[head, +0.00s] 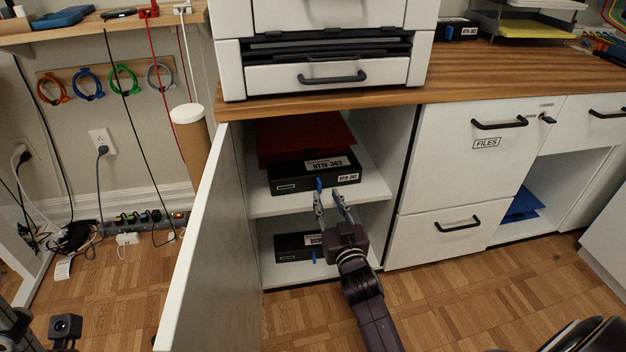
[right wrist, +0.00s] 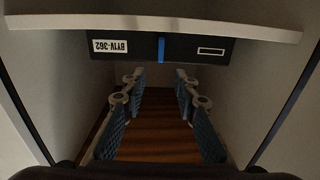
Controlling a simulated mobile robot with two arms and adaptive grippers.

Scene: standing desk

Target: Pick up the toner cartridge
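A black toner cartridge box (head: 300,178) with a white label lies on the upper shelf of the open cabinet. Its front, with a blue strip, shows upside down in the right wrist view (right wrist: 205,50). A second, similar black box (head: 290,247) lies on the cabinet's bottom, partly hidden by my right gripper. My right gripper (head: 330,196) is in front of the upper shelf, below the upper box's front face in the head view. Its fingers (right wrist: 160,80) are apart with nothing between them. My left gripper's fingers do not show.
A red folder or sheet (head: 300,138) lies above the upper box. The open cabinet door (head: 205,250) stands to the left of my right arm. The upper shelf (head: 262,203) and the closed drawers (head: 465,150) on the right bound the opening. Bare floor lies in front.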

